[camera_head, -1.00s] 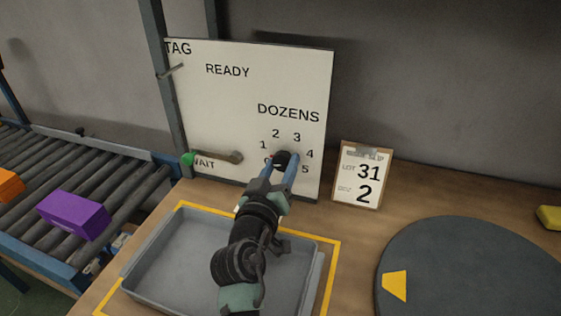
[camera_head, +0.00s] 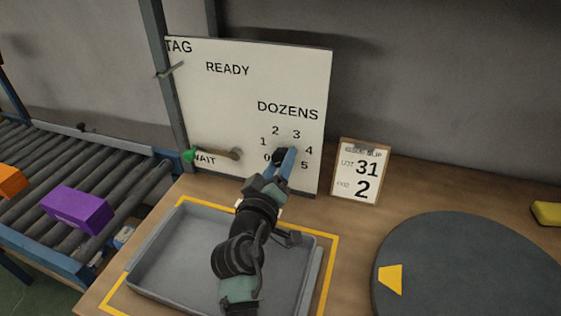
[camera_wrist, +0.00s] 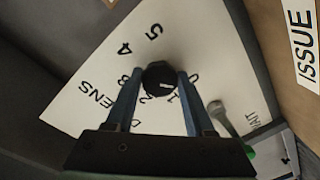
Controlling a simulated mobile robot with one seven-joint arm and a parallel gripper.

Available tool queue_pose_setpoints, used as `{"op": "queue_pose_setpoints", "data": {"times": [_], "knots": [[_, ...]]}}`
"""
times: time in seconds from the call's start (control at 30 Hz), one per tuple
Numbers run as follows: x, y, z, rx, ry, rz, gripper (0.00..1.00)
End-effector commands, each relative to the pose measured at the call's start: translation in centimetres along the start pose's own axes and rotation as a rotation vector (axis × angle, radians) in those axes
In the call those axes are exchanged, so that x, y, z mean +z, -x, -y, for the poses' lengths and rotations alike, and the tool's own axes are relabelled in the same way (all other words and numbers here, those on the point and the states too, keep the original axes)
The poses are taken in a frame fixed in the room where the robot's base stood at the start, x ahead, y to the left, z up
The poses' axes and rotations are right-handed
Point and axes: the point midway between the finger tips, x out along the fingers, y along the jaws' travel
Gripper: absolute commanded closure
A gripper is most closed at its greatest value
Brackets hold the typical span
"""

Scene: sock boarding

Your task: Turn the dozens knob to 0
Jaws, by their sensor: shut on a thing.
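The dozens knob (camera_head: 279,155) is a dark round knob low on the white panel, within a ring of numbers 0 to 5. In the wrist view the knob (camera_wrist: 158,76) sits between the two blue fingers of my gripper (camera_wrist: 159,75), which is shut on it. A short white mark on the knob points to the right and slightly down in that view, toward the side with 0 and 1; I cannot tell exactly which. In the head view my gripper (camera_head: 284,160) partly hides the knob and the numbers around it.
The white panel (camera_head: 240,110) also carries a green-tipped lever (camera_head: 218,153) near WAIT. A grey tray (camera_head: 185,262) lies below my arm. A dark turntable (camera_head: 470,270) is at right, a roller conveyor (camera_head: 130,185) at left.

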Motion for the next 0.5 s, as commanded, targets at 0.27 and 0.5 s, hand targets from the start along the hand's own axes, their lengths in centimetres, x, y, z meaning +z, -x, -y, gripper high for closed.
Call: {"op": "queue_pose_setpoints", "data": {"times": [0.27, 0.5], "knots": [[0.07, 0.00, -0.02, 0.001, 0.003, 0.001, 0.25], [0.03, 0.00, -0.02, 0.001, 0.001, 0.001, 0.17]]}}
